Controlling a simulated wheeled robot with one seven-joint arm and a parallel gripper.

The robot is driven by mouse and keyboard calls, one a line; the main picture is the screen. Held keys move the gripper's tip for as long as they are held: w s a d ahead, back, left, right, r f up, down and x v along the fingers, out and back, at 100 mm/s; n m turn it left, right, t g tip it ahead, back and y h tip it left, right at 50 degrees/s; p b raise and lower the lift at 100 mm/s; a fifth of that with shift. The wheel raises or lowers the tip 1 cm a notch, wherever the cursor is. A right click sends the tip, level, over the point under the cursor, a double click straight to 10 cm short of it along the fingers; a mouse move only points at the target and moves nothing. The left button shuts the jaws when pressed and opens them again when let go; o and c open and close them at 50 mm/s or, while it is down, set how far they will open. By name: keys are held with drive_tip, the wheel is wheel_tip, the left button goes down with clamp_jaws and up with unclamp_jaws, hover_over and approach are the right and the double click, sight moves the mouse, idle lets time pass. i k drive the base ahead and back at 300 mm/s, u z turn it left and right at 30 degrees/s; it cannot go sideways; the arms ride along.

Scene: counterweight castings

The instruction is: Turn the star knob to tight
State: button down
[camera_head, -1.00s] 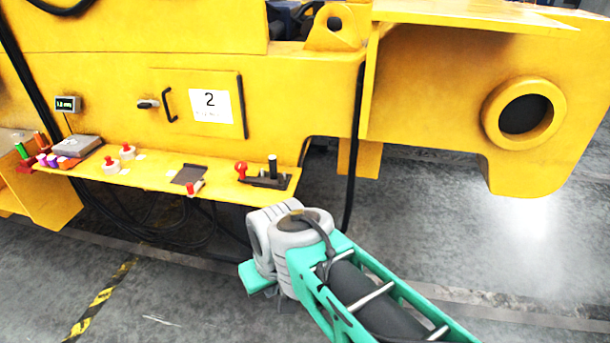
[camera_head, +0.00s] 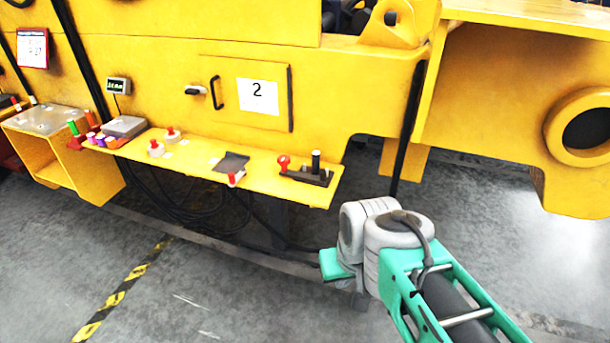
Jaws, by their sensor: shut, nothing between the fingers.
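A red knob (camera_head: 283,161) stands on a dark bracket (camera_head: 308,177) at the right end of the yellow ledge; a black upright handle (camera_head: 316,160) is beside it. Smaller red knobs on white bases (camera_head: 156,149) (camera_head: 172,134) sit further left, and another red knob (camera_head: 236,178) is at the ledge's front edge. All are too small to tell which one is star-shaped, or how tight any is. My teal and grey arm is in front, at the lower right, apart from the ledge. My gripper's fingers do not show.
A yellow ledge (camera_head: 205,172) runs along the machine, with a grey box (camera_head: 125,127) and coloured handles at its left. Above are a small display (camera_head: 118,85) and a panel marked 2 (camera_head: 258,97). Black cables hang below. The grey floor (camera_head: 250,310) in front is open.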

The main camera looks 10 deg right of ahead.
sight(284, 160)
drive_tip(key=u, duration=0.05)
drive_tip(key=i, duration=0.95)
drive_tip(key=u, duration=2.75)
